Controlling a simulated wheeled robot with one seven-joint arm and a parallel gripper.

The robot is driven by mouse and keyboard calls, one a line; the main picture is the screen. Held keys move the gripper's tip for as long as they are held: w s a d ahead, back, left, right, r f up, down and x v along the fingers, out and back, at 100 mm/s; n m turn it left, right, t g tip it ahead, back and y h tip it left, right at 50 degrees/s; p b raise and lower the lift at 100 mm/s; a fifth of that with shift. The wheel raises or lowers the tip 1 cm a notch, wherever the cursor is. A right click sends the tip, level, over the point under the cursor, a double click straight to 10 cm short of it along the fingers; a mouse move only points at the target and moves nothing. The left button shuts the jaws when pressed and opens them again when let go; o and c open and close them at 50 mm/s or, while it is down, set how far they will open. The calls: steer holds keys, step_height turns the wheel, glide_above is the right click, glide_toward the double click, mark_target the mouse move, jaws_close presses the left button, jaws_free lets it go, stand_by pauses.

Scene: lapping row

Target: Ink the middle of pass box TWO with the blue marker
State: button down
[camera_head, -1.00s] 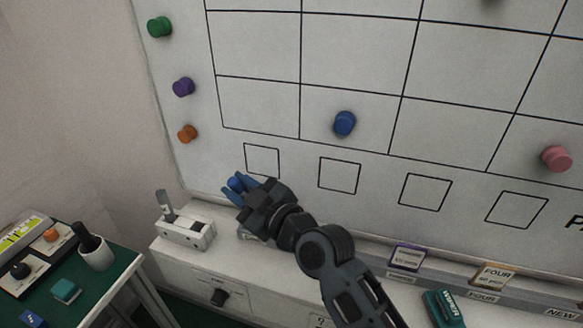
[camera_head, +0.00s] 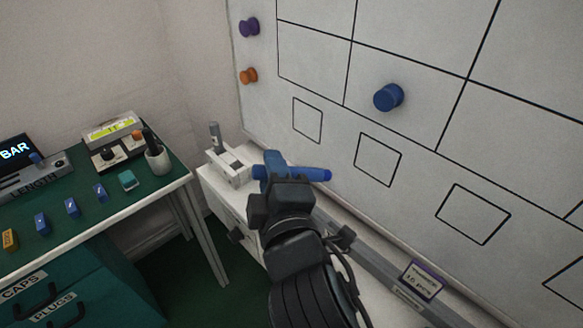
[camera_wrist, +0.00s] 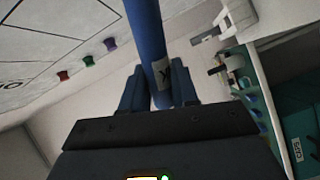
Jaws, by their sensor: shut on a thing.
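My gripper (camera_head: 284,168) is shut on the blue marker (camera_head: 312,174), which lies across the jaws with one end pointing right, towards the whiteboard. In the wrist view the marker (camera_wrist: 147,38) runs up from between the fingers, with a small dark mark on a pale patch. Whether its tip is bare I cannot tell. Several empty outlined boxes run along the lower whiteboard (camera_head: 330,115): the leftmost box (camera_head: 307,120), a second box (camera_head: 378,159), a third box (camera_head: 473,214). No number shows on them, so which is TWO I cannot tell. The marker appears below the first two boxes, apart from both.
A blue magnet (camera_head: 388,97), a purple magnet (camera_head: 249,27) and an orange magnet (camera_head: 248,75) stick out from the board. A white device (camera_head: 230,168) stands on the ledge left of my gripper. A green-topped table (camera_head: 110,205) with small items is at left.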

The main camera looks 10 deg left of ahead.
steer(key=shift+w+d+p, duration=0.35)
steer(key=shift+w+d, duration=0.55)
steer(key=shift+w, duration=0.25)
steer(key=shift+w+d+p, duration=0.35)
steer(key=shift+w+d, duration=0.5)
steer(key=shift+w, duration=0.25)
steer(key=shift+w+d+p, duration=0.45)
steer(key=shift+w, duration=0.15)
steer(key=shift+s+d+r+p, duration=0.1)
steer(key=shift+s+d+p, duration=0.95)
steer(key=shift+d, duration=0.15)
steer(key=shift+d+r+p, duration=0.3)
steer(key=shift+r+p, duration=0.1)
steer(key=shift+p, duration=0.65)
